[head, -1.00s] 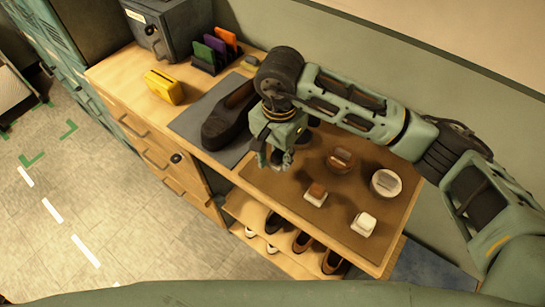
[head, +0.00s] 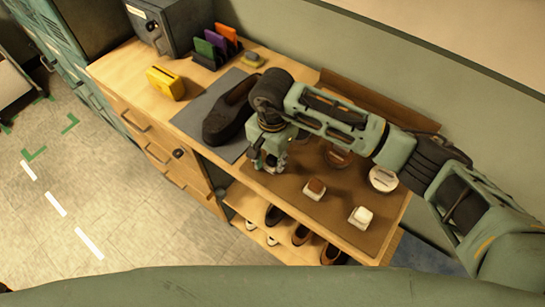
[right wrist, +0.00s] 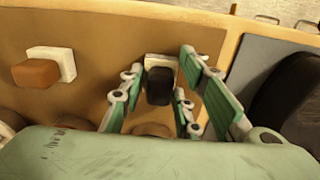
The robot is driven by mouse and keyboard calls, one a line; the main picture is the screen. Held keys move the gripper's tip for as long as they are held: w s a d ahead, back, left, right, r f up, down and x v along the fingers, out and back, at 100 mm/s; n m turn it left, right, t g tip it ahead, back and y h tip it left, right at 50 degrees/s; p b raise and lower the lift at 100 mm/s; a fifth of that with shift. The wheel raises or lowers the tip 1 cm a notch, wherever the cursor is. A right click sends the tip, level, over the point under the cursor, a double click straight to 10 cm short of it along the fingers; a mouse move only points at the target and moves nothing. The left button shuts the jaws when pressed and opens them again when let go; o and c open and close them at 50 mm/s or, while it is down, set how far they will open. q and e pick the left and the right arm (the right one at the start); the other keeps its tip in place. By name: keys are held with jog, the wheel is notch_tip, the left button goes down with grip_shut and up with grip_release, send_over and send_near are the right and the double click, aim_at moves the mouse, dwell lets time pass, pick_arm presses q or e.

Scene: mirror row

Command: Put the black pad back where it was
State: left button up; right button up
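The black pad (right wrist: 159,85) has a white base and sits on the brown mat (right wrist: 100,35) in the right wrist view. My right gripper (right wrist: 162,62) is open, its fingers on either side of the pad with gaps showing. In the head view my right gripper (head: 268,165) points down at the mat's left end, beside the dark shoe. It hides the pad there. A similar brown-topped pad (head: 315,187) and a white one (head: 361,216) stand farther along the mat. My left gripper is not in view.
A dark shoe (head: 231,112) lies on a grey mat (head: 190,118) to the left. A yellow block (head: 165,82), upright coloured pieces (head: 207,50) and a grey box stand behind. A round tin (head: 383,179) is at the mat's right. Shoes fill the lower shelf.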

aim_at(272, 156)
jog(key=o, duration=0.4)
jog(key=shift+r, duration=0.1)
jog(key=shift+r+p, duration=0.25)
jog(key=shift+p, duration=0.1)
notch_tip(272, 156, up, 10)
jog(key=b, duration=0.4)
jog(key=shift+r, duration=0.2)
jog(key=shift+r+b, duration=0.3)
jog(key=shift+r, duration=0.35)
